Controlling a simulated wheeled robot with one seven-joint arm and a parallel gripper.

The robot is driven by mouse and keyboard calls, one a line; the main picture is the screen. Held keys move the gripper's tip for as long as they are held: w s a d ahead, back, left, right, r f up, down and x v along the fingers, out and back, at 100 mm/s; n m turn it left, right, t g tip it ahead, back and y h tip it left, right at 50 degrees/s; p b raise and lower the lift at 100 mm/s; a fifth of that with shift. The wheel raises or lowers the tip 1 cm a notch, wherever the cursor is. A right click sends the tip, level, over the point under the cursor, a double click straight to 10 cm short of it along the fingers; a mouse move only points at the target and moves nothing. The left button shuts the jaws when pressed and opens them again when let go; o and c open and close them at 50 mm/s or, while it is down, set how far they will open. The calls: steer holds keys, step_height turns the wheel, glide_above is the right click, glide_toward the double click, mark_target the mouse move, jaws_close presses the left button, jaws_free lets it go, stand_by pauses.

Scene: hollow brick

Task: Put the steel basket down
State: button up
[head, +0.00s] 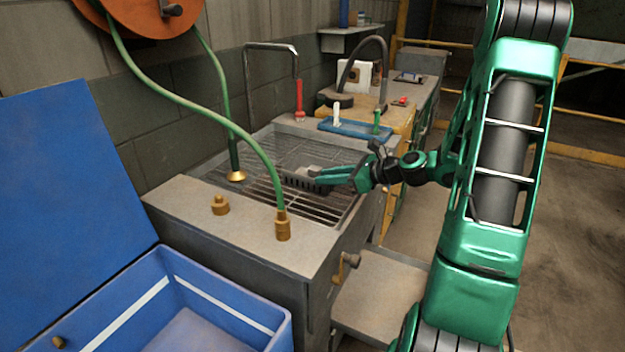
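My gripper (322,180) reaches in from the right, low over the sink unit, with its green fingers pointing left. A small grey slotted piece (297,180) sits at the fingertips and looks like part of the steel basket. The fingers appear closed on it, though the grip is small in the picture. Wire mesh (290,145) shows just behind; I cannot tell whether it belongs to the basket or to the sink. Below and in front lies the barred rack (315,207) of the sink. I cannot tell whether the basket touches it.
A green hose (165,92) hangs across the sink to a brass fitting (283,226) on the front ledge. A brass knob (220,205) stands beside it. A red-handled tap (299,100) and a blue tray (355,129) are behind. An open blue chest (225,310) is front left.

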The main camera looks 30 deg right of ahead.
steer(key=shift+v, duration=1.6)
